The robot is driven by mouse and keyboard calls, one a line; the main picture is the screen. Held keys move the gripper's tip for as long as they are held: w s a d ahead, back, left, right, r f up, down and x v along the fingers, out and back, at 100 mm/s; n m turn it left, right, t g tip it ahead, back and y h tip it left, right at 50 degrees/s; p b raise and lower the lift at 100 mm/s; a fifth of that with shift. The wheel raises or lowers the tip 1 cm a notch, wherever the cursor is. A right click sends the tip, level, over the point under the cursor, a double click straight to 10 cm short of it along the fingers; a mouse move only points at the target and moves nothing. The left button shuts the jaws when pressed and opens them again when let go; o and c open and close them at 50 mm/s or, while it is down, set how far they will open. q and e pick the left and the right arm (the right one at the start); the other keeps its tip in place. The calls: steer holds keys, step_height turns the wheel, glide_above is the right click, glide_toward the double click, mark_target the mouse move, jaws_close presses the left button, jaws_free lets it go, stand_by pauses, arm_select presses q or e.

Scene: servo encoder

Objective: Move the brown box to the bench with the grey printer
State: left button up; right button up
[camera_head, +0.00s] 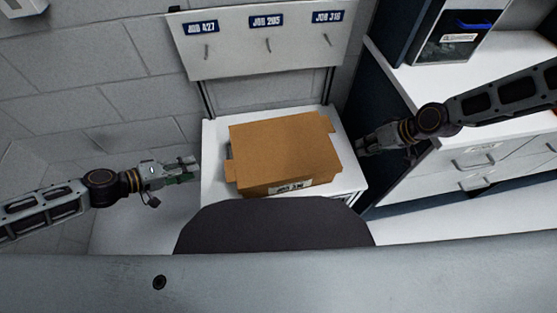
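The brown box (285,150) sits on a small white table (217,140), a little tilted in the picture, with a printed label low on its near side. My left gripper (194,169) is left of the box and apart from it; its fingers look spread and hold nothing. My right gripper (363,146) is just right of the box, at the table's right edge; its fingers are too small and dark to tell whether they are open or touching the box. No grey printer can be clearly made out.
A white board (262,45) with job labels and hooks stands behind the table. At right is a white bench (400,78) with drawers (482,162) and a dark-fronted unit with a blue part (465,32). A pale device (22,7) shows at the upper left.

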arm_select(q)
steer(key=shift+w+d+f, duration=0.2)
steer(key=shift+w+f, duration=0.05)
arm_select(e)
steer(key=shift+w+a+f, duration=0.15)
steer(key=shift+f, duration=0.35)
stand_by(0.6)
